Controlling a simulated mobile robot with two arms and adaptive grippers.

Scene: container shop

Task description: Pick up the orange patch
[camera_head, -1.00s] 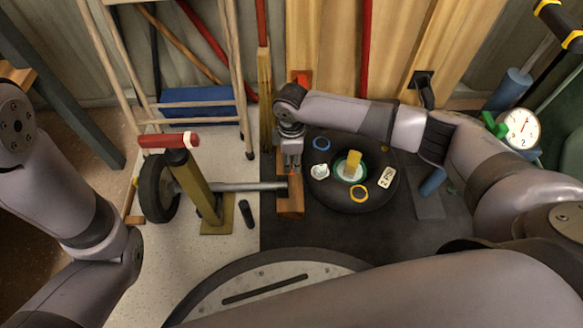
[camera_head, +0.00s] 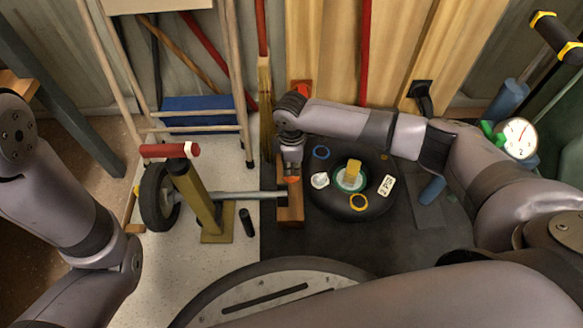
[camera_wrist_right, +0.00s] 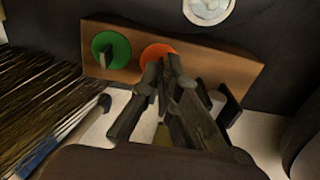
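The orange patch (camera_wrist_right: 157,52) is a round disc on a brown wooden block (camera_wrist_right: 215,68) in the right wrist view. It also shows just below my right gripper in the head view (camera_head: 292,180). My right gripper (camera_wrist_right: 163,72) points at the patch with its fingertips close together at the disc's near part. They look closed around its small tab, which the fingers mostly hide. The disc still looks level with the block, so I cannot tell any lift. A green patch (camera_wrist_right: 111,50) with an upright dark tab sits beside it. My left gripper is out of view.
A black tyre (camera_head: 335,207) with small items on it lies right of the block. A metal bar (camera_head: 240,194) runs to the block from a yellow stand (camera_head: 200,205). A broom (camera_head: 265,90) stands behind. Bare floor is at the lower left.

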